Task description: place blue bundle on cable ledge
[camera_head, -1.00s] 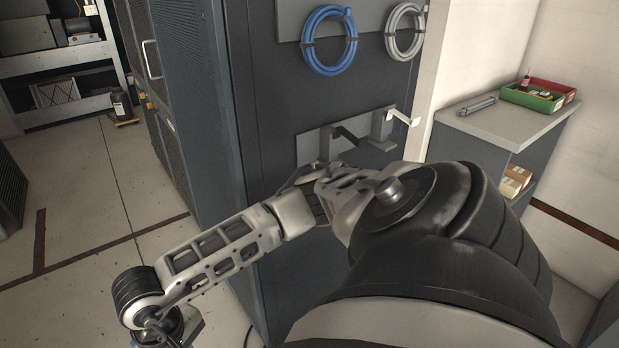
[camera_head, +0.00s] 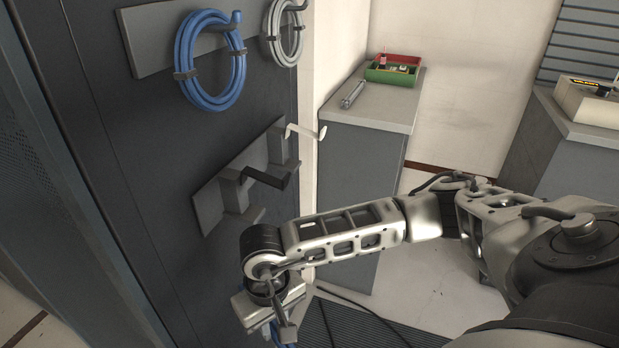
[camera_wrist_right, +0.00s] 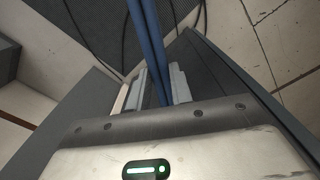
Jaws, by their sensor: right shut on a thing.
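My right gripper (camera_head: 284,330) is low at the bottom of the head view, in front of the dark rack side. In the right wrist view its fingers (camera_wrist_right: 158,88) are shut on the blue bundle (camera_wrist_right: 149,40), whose strands run between them. A bit of the bundle shows below the gripper in the head view (camera_head: 275,336); the rest is cut off. A grey bracket plate with arms (camera_head: 232,190), which may be the cable ledge, is fixed to the rack side above the gripper. The gripper is apart from it. My left gripper is out of view.
A blue coil (camera_head: 183,62) and a grey coil (camera_head: 271,35) hang on hooks higher up. A grey cabinet (camera_head: 370,115) stands right of the rack, with a red and green tray (camera_head: 392,73) on top. A dark cable (camera_head: 350,303) lies on the floor.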

